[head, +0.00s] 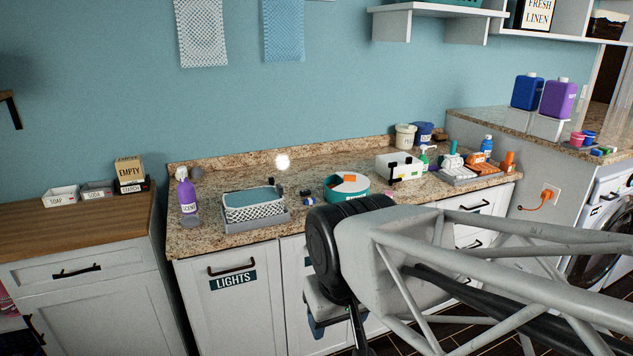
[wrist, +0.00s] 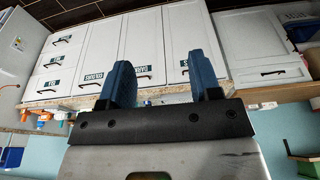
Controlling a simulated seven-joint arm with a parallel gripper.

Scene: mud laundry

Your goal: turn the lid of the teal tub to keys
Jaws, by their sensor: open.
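The teal tub (head: 330,193) stands on the granite counter in the head view, right of the middle. A label on the tub's front is partly hidden, and I cannot read any words on the lid. My gripper (wrist: 163,82) is open and empty, its two blue fingers apart. In the head view it hangs in front of the lower cabinets, below the tub's level and apart from it. The tub cannot be made out in the wrist view.
Small objects lie close by. Cabinet fronts with handles (wrist: 150,45) fill much of the wrist view.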

